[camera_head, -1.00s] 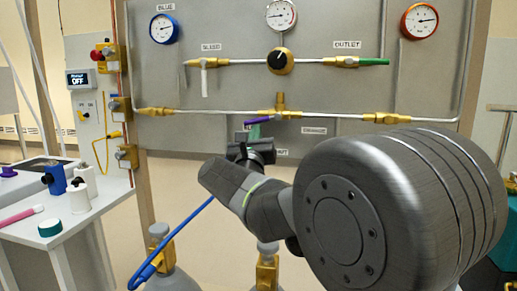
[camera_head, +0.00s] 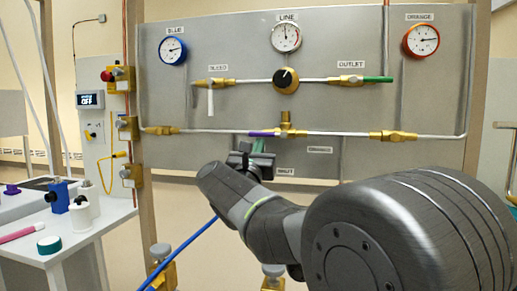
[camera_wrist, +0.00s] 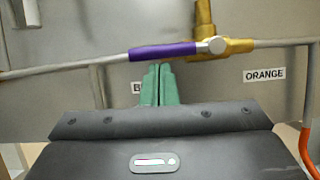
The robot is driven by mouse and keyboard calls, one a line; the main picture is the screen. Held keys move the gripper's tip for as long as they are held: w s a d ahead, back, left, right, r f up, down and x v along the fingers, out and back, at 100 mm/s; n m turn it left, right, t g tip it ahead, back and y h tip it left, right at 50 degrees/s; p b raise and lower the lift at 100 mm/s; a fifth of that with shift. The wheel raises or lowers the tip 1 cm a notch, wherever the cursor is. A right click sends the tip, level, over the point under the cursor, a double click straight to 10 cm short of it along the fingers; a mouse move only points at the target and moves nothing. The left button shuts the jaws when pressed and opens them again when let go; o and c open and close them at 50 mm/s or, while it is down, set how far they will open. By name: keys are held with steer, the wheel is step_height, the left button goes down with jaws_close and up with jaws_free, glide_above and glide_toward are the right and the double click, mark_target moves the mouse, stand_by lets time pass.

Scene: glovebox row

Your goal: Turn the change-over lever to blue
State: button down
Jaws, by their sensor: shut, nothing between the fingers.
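The change-over lever has a purple handle (camera_head: 264,134), which lies level and points left from the brass valve (camera_head: 285,131). In the wrist view the purple handle (camera_wrist: 163,51) runs along the pipe, with its silver pivot (camera_wrist: 216,45) at its right end. My gripper (camera_wrist: 158,68) has its green fingers shut together, empty, just below the handle. Whether the fingertips touch it I cannot tell. They partly hide the label starting with B (camera_wrist: 137,87). The ORANGE label (camera_wrist: 264,75) is to the right. In the head view my gripper (camera_head: 259,146) is under the handle.
On the panel (camera_head: 230,105) are a blue gauge (camera_head: 173,51), line gauge (camera_head: 286,37), orange gauge (camera_head: 421,40), black knob (camera_head: 286,79), white bleed lever (camera_head: 210,102) and green outlet lever (camera_head: 379,79). A side table (camera_head: 85,238) stands at left. Cylinder tops show below.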

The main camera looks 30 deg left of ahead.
steer(key=s+d+f+b, duration=0.2)
steer(key=s+f+b, duration=0.2)
steer(key=s+f, duration=0.4)
steer(key=shift+b, duration=0.4)
steer(key=shift+f, duration=0.1)
steer(key=w+a+r+p, duration=0.2)
steer(key=w+r+p, duration=0.2)
steer(key=w+r, duration=0.4)
steer(key=shift+p, duration=0.4)
steer(key=shift+r, duration=0.1)
stand_by(0.6)
